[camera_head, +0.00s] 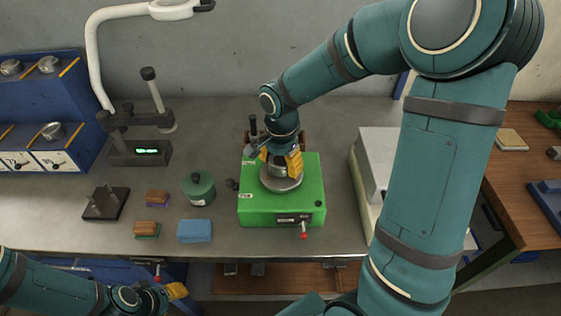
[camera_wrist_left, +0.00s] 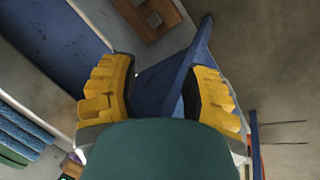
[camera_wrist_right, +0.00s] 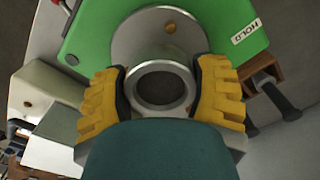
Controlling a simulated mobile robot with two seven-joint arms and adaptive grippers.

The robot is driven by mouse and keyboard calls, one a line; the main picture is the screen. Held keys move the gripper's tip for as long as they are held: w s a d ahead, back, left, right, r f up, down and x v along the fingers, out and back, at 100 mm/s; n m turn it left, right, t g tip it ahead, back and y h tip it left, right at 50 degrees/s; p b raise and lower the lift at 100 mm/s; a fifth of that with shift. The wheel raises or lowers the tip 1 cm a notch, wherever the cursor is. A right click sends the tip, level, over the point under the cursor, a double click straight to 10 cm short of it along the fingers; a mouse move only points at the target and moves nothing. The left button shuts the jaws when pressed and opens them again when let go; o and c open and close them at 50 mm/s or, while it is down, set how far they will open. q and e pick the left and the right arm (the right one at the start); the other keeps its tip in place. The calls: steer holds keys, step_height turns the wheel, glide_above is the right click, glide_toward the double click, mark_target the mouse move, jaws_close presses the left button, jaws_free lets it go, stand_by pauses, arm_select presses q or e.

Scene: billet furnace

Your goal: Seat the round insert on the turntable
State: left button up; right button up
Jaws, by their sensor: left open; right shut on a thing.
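A green machine box (camera_head: 306,195) stands on the bench and carries a round grey turntable (camera_head: 281,184) on its top. My right gripper (camera_head: 280,157) is shut on the round insert, a metal ring with a dark bore. In the right wrist view, the insert (camera_wrist_right: 160,103) sits between the yellow finger pads, and the turntable (camera_wrist_right: 130,42) shows behind it. The insert is over the turntable; I cannot tell whether they touch. My left gripper (camera_head: 172,291) is low at the bench's front edge, open and empty in the left wrist view (camera_wrist_left: 160,85).
A green round canister (camera_head: 199,190), a blue block (camera_head: 194,231) and small stacked blocks (camera_head: 147,229) lie left of the green box. A grey meter (camera_head: 139,152) with a lit display stands behind them. A pale box (camera_head: 378,160) is close on the right.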

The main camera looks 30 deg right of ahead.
steer(key=shift+f+b, duration=0.65)
steer(key=shift+f, duration=0.1)
steer(key=o, duration=1.1)
steer(key=shift+c, duration=0.2)
